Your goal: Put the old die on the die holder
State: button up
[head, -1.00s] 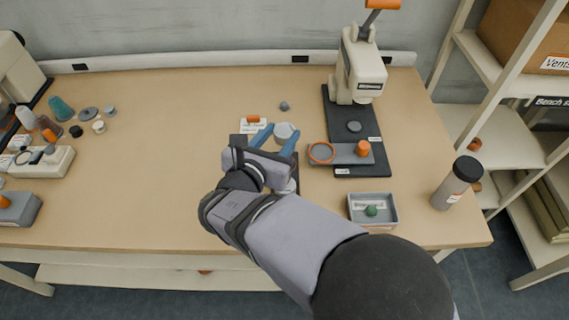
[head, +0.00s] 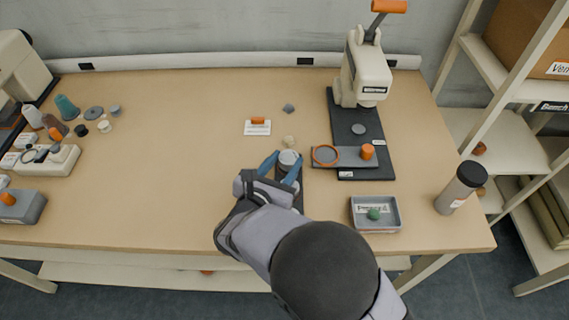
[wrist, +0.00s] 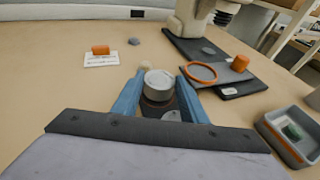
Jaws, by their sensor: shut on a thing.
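My gripper (head: 285,163) has its two blue fingers shut on a grey metal cylinder, which looks like the old die (head: 289,157). In the wrist view the die (wrist: 158,82) stands upright between the fingertips. A dark strip, seemingly the die holder (head: 297,192), lies below and partly behind the gripper. In the wrist view a dark brown round part shows just under the die, and a pale round piece (wrist: 171,115) sits nearer the wrist. I cannot tell whether the die touches the holder. Much of the holder is hidden by my gripper.
A press (head: 363,75) stands on a black base at right, with a grey plate (head: 340,164) carrying an orange ring and orange knob. A grey tray (head: 377,226) and a bottle (head: 460,187) are further right. A small beige knob (head: 290,141) is just beyond the die.

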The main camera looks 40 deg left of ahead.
jog(key=shift+f, duration=0.4)
jog(key=shift+f, duration=0.2)
jog(key=o, duration=1.3)
jog(key=shift+r, duration=0.1)
jog(key=shift+s+r, duration=0.1)
jog(key=shift+r, duration=0.05)
jog(key=b+v, duration=0.1)
jog(key=v, duration=1.1)
jog(key=shift+d, duration=0.1)
